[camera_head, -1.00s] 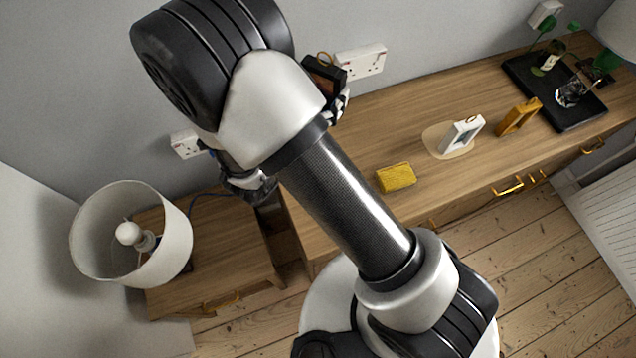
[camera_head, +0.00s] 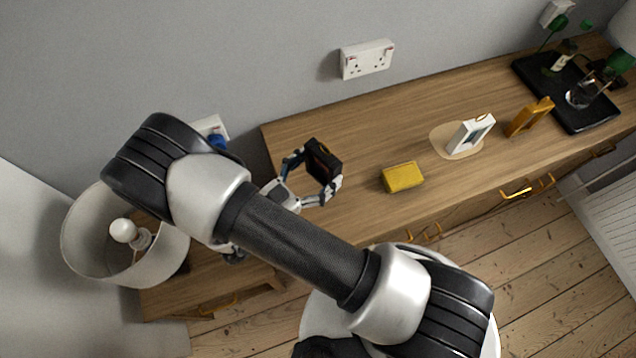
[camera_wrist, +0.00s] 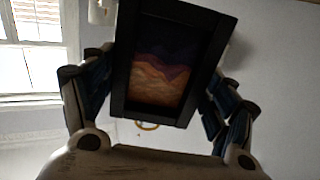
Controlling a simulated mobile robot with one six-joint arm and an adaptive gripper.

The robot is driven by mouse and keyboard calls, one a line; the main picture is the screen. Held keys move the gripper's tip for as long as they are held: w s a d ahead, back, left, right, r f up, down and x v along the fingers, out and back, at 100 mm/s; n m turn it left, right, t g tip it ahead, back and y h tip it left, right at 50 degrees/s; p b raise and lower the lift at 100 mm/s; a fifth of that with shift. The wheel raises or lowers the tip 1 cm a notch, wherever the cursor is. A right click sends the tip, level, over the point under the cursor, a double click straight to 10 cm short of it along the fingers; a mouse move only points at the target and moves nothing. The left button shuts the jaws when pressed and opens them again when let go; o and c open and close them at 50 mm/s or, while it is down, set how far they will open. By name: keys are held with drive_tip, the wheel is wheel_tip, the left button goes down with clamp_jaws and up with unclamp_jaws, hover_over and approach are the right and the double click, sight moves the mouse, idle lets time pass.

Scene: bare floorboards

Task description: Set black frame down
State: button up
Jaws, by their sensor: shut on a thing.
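The black frame (camera_head: 323,161) is held in my gripper (camera_head: 312,178) at the left part of the wooden dresser top. In the wrist view the black frame (camera_wrist: 172,62) fills the space between the two fingers of my gripper (camera_wrist: 160,95), and its picture of dark sky over orange and purple hills shows. The frame is tilted in the head view. I cannot tell whether its lower edge touches the dresser top (camera_head: 385,130).
A yellow block (camera_head: 403,177) lies to the right of the frame. Further right are a white frame (camera_head: 470,134) on a pale round mat (camera_head: 440,138), an orange frame (camera_head: 530,117) and a black tray (camera_head: 590,123). A lamp (camera_head: 85,235) stands at lower left.

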sight(318, 181)
drive_tip(key=shift+f+b, duration=0.8)
drive_tip(key=shift+f, duration=2.3)
drive_tip(key=shift+f, duration=0.2)
drive_tip(key=o, duration=1.2)
